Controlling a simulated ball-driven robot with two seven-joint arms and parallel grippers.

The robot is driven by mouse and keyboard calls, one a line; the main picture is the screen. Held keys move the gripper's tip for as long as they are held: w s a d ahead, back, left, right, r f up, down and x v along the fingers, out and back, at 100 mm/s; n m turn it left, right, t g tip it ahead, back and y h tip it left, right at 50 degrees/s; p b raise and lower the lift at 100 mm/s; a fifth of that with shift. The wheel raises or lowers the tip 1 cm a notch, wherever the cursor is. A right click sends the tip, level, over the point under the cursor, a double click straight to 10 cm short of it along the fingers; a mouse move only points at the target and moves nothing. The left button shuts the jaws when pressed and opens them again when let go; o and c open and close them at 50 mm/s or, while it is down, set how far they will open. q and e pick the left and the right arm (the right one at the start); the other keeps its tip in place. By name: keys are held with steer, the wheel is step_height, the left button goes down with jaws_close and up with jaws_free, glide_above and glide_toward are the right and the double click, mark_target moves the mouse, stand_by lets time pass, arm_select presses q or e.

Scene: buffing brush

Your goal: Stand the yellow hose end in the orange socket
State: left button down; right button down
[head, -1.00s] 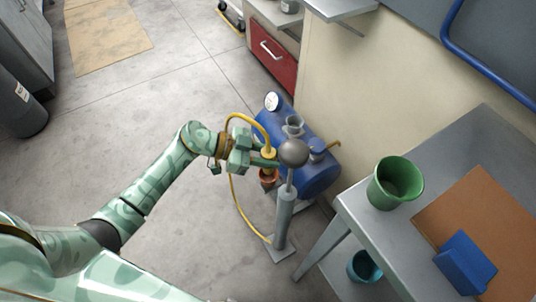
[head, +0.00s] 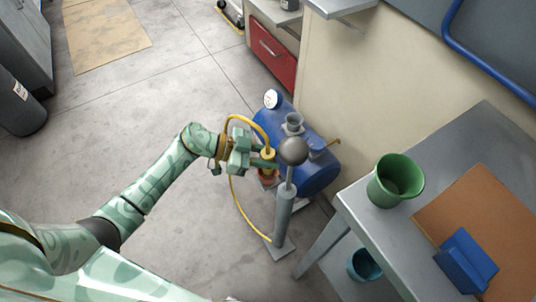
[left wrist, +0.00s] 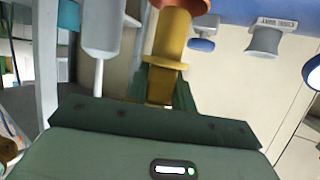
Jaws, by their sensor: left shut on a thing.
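The yellow hose end (head: 268,154) is held by my left gripper (head: 262,163), which is shut on it beside the blue tank. In the left wrist view the hose end (left wrist: 172,38) shows a wider collar and sits between the fingers. The orange socket (head: 268,182) is just below the gripper, partly hidden by it. In the left wrist view the orange socket (left wrist: 187,4) shows at the top edge, where the hose end meets it. I cannot tell how far the end is inside. My right gripper is not in view.
The blue tank (head: 318,175) with a gauge (head: 272,99) stands right behind. A grey pump with a round knob (head: 292,151) stands close to the gripper. The yellow hose (head: 236,205) loops to the floor.

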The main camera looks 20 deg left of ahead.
arm_select(q)
steer(key=shift+f, duration=0.1)
stand_by(0.3)
steer(key=shift+f+b, duration=0.35)
steer(key=shift+f, duration=0.55)
steer(key=shift+f+b, duration=0.3)
steer(key=shift+f, duration=0.5)
steer(key=c, duration=1.1)
jaws_free()
